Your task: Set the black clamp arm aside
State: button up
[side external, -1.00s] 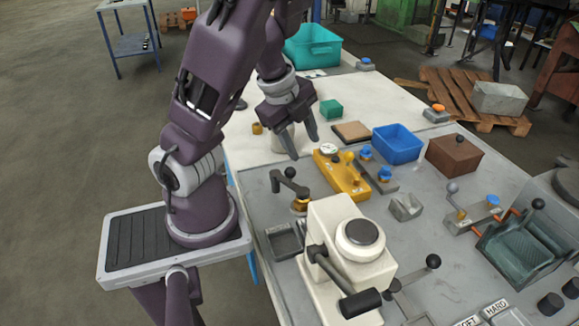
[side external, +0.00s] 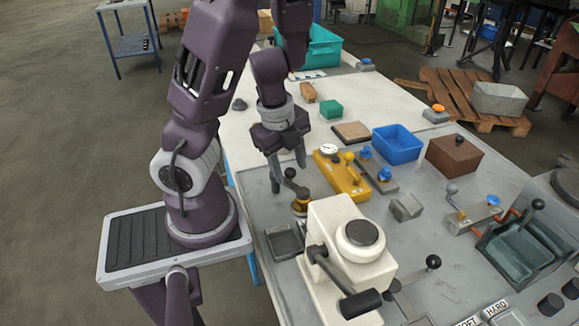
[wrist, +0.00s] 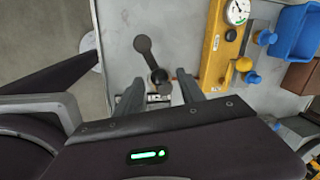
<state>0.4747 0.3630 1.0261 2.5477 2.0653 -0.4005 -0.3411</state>
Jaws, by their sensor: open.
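The black clamp arm (side external: 297,190) stands on a round brass-coloured base on the grey bench top, behind the white machine. In the wrist view the black clamp arm (wrist: 143,46) is a dark bar with rounded ends, pointing up and away from between my fingers. My gripper (side external: 288,176) points down with its fingers open around or just above the raised end of the arm. In the wrist view my gripper (wrist: 160,80) has a finger on each side of the bar's near end. I cannot tell whether either finger touches it.
The white machine (side external: 345,262) with a dark handle stands close in front. A small dark tray (side external: 270,232) lies to its left. A yellow fixture (side external: 336,181) with a dial stands right of my gripper, and a blue bin (side external: 397,143) beyond it. The pale bench section behind has free room.

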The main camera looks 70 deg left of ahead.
jog(key=shift+f, duration=0.3)
grip_shut()
dwell(1.3)
